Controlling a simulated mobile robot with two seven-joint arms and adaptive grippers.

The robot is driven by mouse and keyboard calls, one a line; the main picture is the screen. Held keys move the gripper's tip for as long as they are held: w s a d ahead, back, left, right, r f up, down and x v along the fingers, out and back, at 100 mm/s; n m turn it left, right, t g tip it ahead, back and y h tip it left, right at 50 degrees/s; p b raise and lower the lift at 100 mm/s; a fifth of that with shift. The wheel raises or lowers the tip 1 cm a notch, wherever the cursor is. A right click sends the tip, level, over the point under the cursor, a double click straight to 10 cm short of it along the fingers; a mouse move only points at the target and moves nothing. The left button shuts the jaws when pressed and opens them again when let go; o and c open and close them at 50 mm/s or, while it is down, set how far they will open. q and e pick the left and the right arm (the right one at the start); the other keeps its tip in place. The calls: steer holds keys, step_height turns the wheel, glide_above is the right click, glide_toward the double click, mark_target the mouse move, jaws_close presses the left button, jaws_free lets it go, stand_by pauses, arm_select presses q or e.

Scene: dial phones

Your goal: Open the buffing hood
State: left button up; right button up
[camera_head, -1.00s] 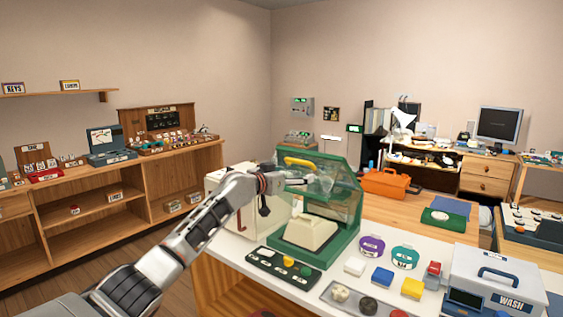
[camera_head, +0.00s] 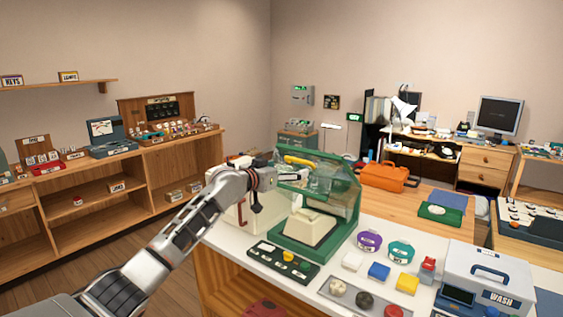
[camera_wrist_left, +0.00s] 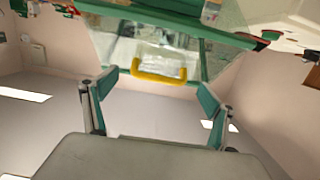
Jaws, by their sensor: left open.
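The buffing hood (camera_head: 345,188) is a clear cover with a green frame, standing on a green base on the white-topped bench. It looks lowered over a cream block inside. Its yellow handle (camera_head: 300,161) is on the upper front edge. My left gripper (camera_head: 290,176) is beside the hood, just below the handle in the head view, and partly overlaps the clear panel. In the left wrist view the yellow handle (camera_wrist_left: 160,80) lies ahead, between the two open fingers of my left gripper (camera_wrist_left: 158,88). My right gripper is not in view.
A dark panel with buttons (camera_head: 283,262) lies before the hood. Purple (camera_head: 369,241) and teal (camera_head: 400,251) round pieces and coloured blocks sit to its right. A grey WASH box (camera_head: 487,275) stands at the bench's right.

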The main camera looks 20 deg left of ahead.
arm_select(q)
steer(key=shift+s+a+r, duration=0.2)
steer(key=shift+s+r, duration=0.35)
steer(key=shift+s, duration=0.05)
steer(key=shift+s+a+r, duration=0.2)
steer(key=shift+s+r, duration=0.35)
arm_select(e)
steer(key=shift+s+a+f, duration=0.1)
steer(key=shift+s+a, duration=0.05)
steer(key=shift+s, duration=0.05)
